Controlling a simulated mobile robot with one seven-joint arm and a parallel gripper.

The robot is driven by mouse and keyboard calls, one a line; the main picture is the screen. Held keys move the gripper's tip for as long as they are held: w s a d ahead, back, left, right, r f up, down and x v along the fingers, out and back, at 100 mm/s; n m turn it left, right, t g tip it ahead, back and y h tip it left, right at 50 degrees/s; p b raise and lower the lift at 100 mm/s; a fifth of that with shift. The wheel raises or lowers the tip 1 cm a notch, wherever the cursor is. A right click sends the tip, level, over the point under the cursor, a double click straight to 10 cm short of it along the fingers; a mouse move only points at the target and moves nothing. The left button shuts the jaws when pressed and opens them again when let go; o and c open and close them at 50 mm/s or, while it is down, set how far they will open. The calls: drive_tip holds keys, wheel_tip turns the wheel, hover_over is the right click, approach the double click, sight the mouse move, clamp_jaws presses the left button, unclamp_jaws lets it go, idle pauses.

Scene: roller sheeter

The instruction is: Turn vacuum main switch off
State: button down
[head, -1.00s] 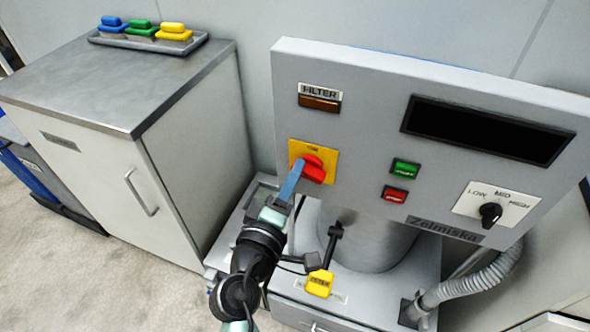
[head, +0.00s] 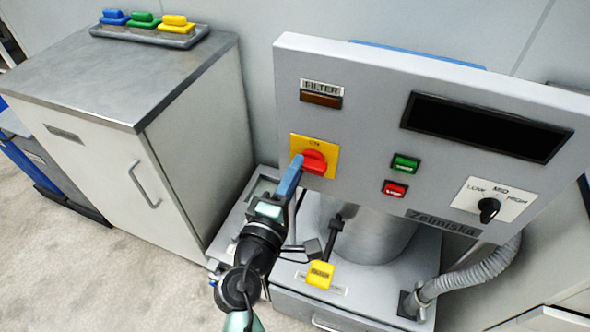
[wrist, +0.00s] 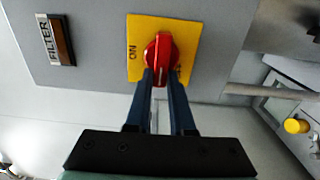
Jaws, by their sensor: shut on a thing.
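The vacuum main switch is a red rotary knob (head: 315,161) on a yellow plate (head: 329,147) at the left of the grey control panel. An ON label shows at the plate's upper edge. The knob's raised grip lies roughly crosswise, not pointing at ON. In the wrist view the knob (wrist: 160,50) stands on the yellow plate (wrist: 187,28), with ON to its left. My gripper (head: 298,163) reaches up from below left, its blue fingers at the knob. In the wrist view my gripper (wrist: 161,76) is shut on the knob's near end. The plate's lettering opposite ON is mostly hidden.
The panel also has a FILTER lamp (head: 321,100), a dark display (head: 487,127), green (head: 405,163) and red (head: 395,189) buttons, and a speed dial (head: 489,209). A yellow tag (head: 320,275) sits below. A cabinet (head: 190,160) stands at left.

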drive_tip(key=shift+f, duration=0.1)
drive_tip(key=c, duration=0.8)
unclamp_jaws()
drive_tip(key=shift+s+a, duration=0.1)
drive_tip(key=b+v, duration=0.1)
drive_tip(key=v, duration=1.1)
drive_tip(key=shift+s+a, duration=0.1)
drive_tip(key=shift+s, duration=0.3)
